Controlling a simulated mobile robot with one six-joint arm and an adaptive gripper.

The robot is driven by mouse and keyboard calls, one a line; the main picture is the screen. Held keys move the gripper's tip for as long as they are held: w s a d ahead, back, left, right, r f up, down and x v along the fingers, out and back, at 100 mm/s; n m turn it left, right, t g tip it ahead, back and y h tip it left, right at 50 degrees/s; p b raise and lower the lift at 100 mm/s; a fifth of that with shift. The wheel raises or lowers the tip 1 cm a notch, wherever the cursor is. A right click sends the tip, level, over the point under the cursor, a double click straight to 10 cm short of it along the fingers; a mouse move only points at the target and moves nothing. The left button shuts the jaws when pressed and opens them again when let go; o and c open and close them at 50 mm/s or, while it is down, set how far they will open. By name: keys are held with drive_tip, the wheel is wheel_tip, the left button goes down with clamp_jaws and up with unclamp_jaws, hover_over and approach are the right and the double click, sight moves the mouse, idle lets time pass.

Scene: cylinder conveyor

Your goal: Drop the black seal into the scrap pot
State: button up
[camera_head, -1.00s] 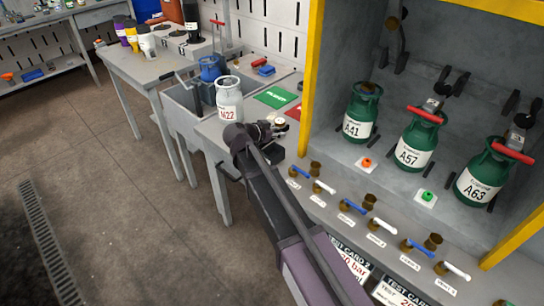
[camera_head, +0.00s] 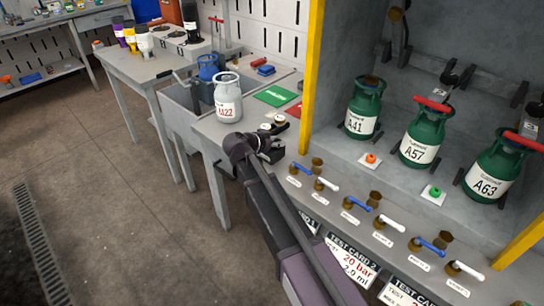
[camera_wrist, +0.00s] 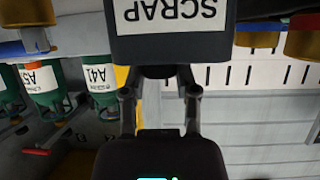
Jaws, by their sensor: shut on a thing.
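The scrap pot (camera_wrist: 122,50) is dark with a white label reading SCRAP, upside down at the top of the wrist view. My gripper (camera_wrist: 160,80) points at its rim, its two fingers drawn in on a small dark piece. This piece, which I take for the black seal (camera_wrist: 160,71), overlaps the rim edge in the picture; whether it is above or inside the mouth I cannot tell. In the head view, my gripper (camera_head: 268,150) is a small dark shape near the bench's right end. I cannot pick out the seal or the pot there.
A white cylinder labelled N22 (camera_head: 227,97) stands on the bench left of my gripper. Green cylinders A41 (camera_head: 363,105), A57 (camera_head: 419,145) and A63 (camera_head: 490,170) stand in the yellow-edged cabinet. Valve handles (camera_head: 356,203) line its front. A green mat (camera_head: 275,96) lies behind.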

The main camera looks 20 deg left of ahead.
idle(0.3)
drive_tip(key=o, duration=0.8)
drive_tip(key=shift+f, duration=0.1)
drive_tip(key=shift+r, duration=0.2)
wheel_tip(320, 180, up, 6)
drive_tip(key=p, duration=0.6)
drive_tip(key=shift+r+p, duration=0.15)
drive_tip(key=shift+p, duration=0.15)
drive_tip(key=s+r+n+y+p, duration=0.1)
drive_tip(key=s+r+p, duration=0.6)
drive_tip(key=r+p, duration=0.2)
drive_tip(key=s+d+r+p, duration=0.1)
drive_tip(key=s+r+p, duration=0.6)
drive_tip(key=r+p, duration=0.3)
drive_tip(key=shift+s+r+n+t+y+p, duration=0.25)
drive_tip(key=shift+r+n+t+y+p, duration=0.05)
drive_tip(key=shift+n+t+y, duration=0.1)
idle(0.5)
